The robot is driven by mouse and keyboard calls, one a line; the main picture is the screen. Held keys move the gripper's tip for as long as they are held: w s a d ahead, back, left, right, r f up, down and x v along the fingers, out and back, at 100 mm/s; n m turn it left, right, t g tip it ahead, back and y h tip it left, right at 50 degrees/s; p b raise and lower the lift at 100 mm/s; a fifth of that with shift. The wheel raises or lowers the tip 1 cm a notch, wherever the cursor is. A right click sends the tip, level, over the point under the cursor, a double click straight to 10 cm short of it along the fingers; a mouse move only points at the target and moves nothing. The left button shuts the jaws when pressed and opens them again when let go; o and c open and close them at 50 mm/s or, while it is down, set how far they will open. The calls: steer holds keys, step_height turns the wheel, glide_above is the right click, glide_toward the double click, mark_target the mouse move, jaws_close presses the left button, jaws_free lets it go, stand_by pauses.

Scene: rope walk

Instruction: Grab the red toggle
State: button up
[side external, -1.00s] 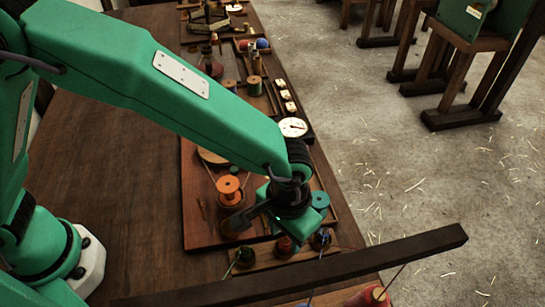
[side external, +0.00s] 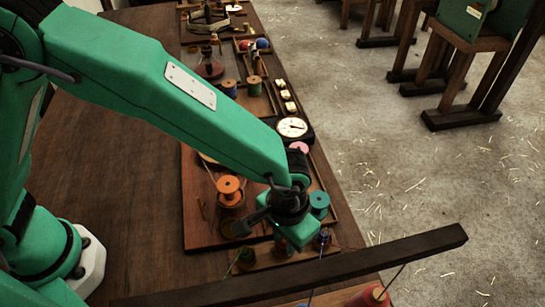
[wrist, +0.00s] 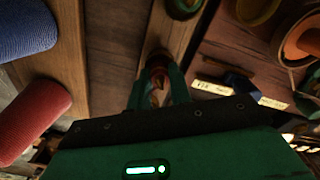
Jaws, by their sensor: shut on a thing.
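The red toggle (side external: 283,246) stands in a wooden strip near the front of the bench, between a green one and a blue one. My gripper (side external: 290,238) is over it from above, covering much of it in the side view. In the wrist view, my gripper's two green fingers (wrist: 159,98) are on either side of the toggle's reddish top (wrist: 157,73). My gripper is shut on it. The toggle's lower part is hard to see.
The green toggle (side external: 246,257) and the blue toggle (side external: 323,238) are close on either side. A dark beam (side external: 400,254) crosses in front. An orange spool (side external: 229,188) and a teal spool (side external: 319,202) stand behind. The bench at left is clear.

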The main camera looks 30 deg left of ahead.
steer(key=shift+r, duration=0.15)
steer(key=shift+r, duration=3.85)
